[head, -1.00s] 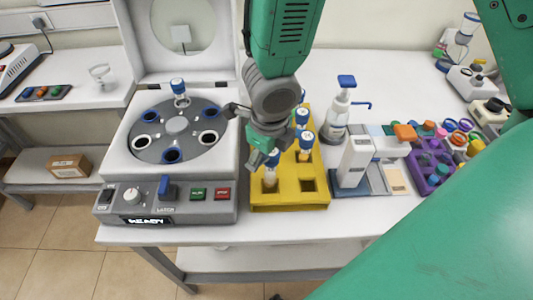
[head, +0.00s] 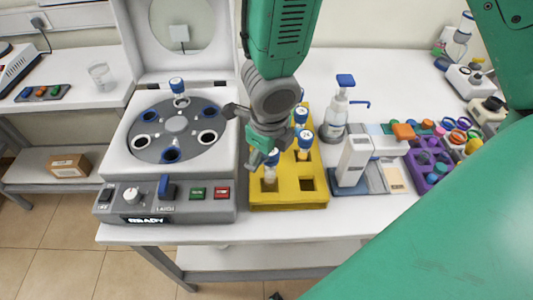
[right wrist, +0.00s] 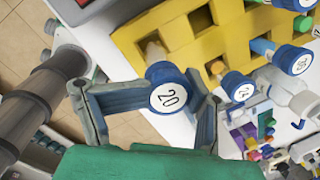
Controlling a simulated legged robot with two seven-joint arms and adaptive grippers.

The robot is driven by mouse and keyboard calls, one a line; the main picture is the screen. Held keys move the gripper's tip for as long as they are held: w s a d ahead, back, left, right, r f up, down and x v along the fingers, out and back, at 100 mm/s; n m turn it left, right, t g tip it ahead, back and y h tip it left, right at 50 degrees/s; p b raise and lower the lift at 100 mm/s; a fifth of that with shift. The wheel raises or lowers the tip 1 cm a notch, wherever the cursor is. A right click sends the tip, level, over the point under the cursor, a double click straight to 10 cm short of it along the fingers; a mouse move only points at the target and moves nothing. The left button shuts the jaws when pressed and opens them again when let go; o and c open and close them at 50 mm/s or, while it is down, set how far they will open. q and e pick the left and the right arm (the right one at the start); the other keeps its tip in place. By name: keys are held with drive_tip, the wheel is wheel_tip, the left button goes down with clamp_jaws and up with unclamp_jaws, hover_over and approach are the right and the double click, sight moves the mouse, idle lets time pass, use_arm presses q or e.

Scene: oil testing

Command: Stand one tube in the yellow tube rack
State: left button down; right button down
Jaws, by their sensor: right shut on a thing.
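The yellow tube rack (head: 290,201) stands on the bench right of the centrifuge. My right gripper (head: 268,146) is over its left part, shut on a blue-capped tube (head: 270,172). In the right wrist view, my right gripper (right wrist: 148,108) has its fingers on both sides of that tube's cap (right wrist: 168,92), marked 20. The tube's lower end is at the front-left hole; how deep it sits I cannot tell. Other blue-capped tubes stand in the rack, one (head: 304,145) with orange contents and one (head: 301,117) farther back. My left gripper is not in view.
The centrifuge (head: 165,170) stands open at left, with one capped tube (head: 179,92) in its rotor. A pump bottle (head: 336,115), a white instrument (head: 354,160) and a purple rack (head: 428,163) stand to the right. The rack's front-right hole (head: 307,185) is empty.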

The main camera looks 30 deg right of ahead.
sight(267, 170)
drive_tip(key=shift+a+f+b, duration=0.1)
drive_tip(key=shift+f+b, duration=1.7)
drive_tip(key=shift+f, duration=0.55)
drive_tip(key=shift+s, duration=0.1)
idle(0.6)
drive_tip(key=shift+c, duration=1.7)
unclamp_jaws()
drive_tip(key=shift+r, duration=0.1)
drive_tip(key=shift+r, duration=0.6)
wheel_tip(267, 170, up, 10)
drive_tip(key=s, duration=0.1)
drive_tip(key=shift+s+a+r, duration=0.2)
drive_tip(key=shift+s+a, duration=0.05)
drive_tip(key=shift+a, duration=0.1)
